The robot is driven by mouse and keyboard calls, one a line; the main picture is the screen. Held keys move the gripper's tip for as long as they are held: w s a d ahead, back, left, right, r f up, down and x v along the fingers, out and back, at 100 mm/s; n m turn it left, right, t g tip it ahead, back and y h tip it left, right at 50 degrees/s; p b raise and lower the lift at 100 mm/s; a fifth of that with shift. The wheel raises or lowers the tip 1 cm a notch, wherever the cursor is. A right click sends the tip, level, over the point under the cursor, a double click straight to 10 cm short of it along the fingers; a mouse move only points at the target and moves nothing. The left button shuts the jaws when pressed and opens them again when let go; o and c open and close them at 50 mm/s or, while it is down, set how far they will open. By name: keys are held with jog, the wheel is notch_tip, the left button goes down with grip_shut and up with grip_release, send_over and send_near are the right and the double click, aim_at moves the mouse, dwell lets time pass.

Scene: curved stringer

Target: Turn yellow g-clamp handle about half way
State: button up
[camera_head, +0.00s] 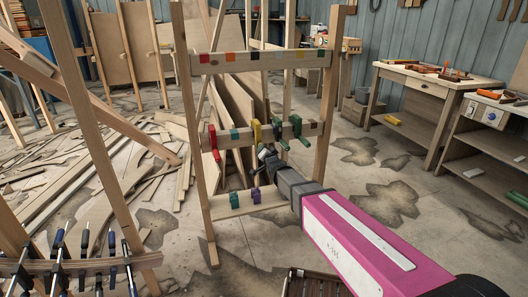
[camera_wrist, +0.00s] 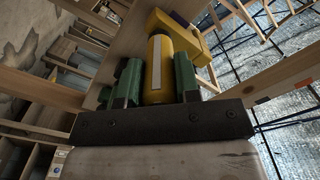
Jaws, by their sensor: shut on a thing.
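The yellow g-clamp (camera_head: 257,132) hangs on the middle rail of the wooden rack in the head view. Its frame (camera_wrist: 188,38) is at the top of the wrist view, and its yellow handle (camera_wrist: 157,75), with a pale stripe, points toward the palm. My gripper (camera_head: 264,153) is at the clamp's lower end. In the wrist view my two green fingers (camera_wrist: 157,88) stand either side of the handle, shut on it. The handle is hidden behind my gripper in the head view.
On the same rail, a red clamp (camera_head: 212,138) and a teal clamp (camera_head: 234,134) are left of the yellow one, and a green clamp (camera_head: 297,128) is close on its right. A purple clamp (camera_head: 255,195) sits on the lower rail. Clear floor lies right of the rack.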

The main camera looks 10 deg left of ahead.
jog(key=m, duration=0.4)
jog(key=shift+m, duration=2.6)
jog(key=o, duration=0.9)
jog(key=v, duration=1)
jog(key=shift+s+d, duration=0.3)
jog(key=shift+f, duration=0.1)
